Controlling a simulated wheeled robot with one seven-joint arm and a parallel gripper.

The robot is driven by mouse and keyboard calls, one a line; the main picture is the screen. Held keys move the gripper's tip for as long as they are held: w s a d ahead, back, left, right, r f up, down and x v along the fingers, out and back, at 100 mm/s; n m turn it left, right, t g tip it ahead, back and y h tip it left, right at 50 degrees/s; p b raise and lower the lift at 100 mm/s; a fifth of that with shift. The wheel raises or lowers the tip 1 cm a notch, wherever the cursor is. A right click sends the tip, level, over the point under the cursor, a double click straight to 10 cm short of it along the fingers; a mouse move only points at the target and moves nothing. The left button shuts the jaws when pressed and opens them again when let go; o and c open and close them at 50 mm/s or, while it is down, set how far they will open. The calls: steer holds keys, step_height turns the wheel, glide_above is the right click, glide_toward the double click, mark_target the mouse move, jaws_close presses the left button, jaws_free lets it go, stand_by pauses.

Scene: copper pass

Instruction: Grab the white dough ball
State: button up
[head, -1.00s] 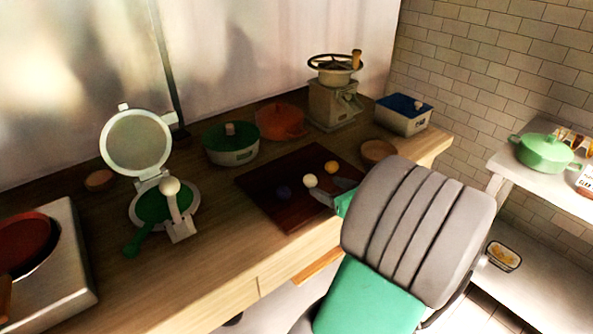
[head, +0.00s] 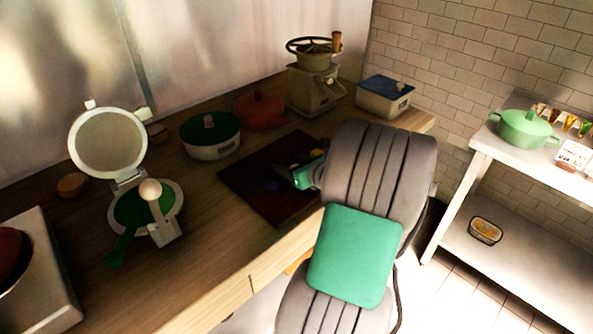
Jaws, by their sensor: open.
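A dark red-brown board (head: 240,177) lies on the wooden counter. My gripper is low over the board and open, reaching in from the right. The white dough ball is mostly hidden at my fingertips; only a small pale patch shows there. I cannot tell whether the fingers touch it or stand around it. The yellow ball behind it is largely covered by my gripper and arm.
An open round press (head: 145,205) stands left. A white shelf (head: 500,150) is at right.

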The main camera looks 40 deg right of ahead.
steer(key=shift+c, duration=0.4)
jaws_close()
